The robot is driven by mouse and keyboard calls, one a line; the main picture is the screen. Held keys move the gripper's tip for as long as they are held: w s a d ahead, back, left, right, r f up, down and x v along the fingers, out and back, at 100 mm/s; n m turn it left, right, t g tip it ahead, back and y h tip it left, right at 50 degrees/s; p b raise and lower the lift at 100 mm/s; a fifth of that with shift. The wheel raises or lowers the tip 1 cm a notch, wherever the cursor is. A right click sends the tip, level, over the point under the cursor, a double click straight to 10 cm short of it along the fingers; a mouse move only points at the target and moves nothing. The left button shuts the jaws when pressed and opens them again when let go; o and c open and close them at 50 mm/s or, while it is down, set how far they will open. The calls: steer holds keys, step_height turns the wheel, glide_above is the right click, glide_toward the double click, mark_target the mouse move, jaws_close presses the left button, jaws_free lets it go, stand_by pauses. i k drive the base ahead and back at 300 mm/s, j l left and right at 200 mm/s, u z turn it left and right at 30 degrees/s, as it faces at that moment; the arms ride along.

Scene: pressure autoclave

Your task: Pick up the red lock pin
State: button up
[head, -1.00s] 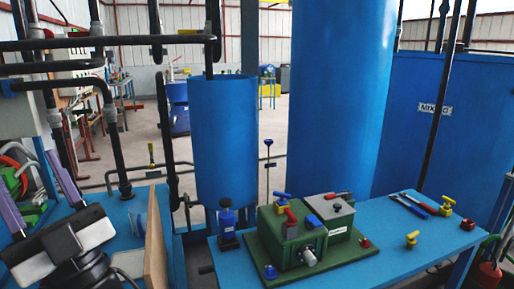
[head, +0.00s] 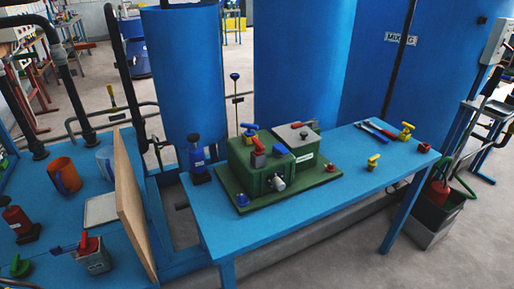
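The green autoclave box (head: 262,172) sits on a green base plate (head: 305,184) on the blue table. Small red parts show around it: a red knob-like piece (head: 331,167) on the right of the plate, a red handle (head: 258,145) on top, and a red lever near the grey lid (head: 296,136). Another small red piece (head: 423,148) stands on the table at the far right. Which of these is the red lock pin I cannot tell for sure. My gripper is not in view.
The right half of the blue table (head: 345,200) is mostly clear, with a yellow valve (head: 373,161) and tools (head: 376,132) on it. A blue bottle-like part (head: 197,160) stands left of the plate. A wooden board (head: 134,205) stands upright on the left bench.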

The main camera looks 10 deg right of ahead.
mark_target(260, 149)
steer(key=i+j+z, duration=0.15)
steer(key=z, duration=0.2)
steer(key=i+j+z, duration=0.55)
steer(key=z, duration=0.2)
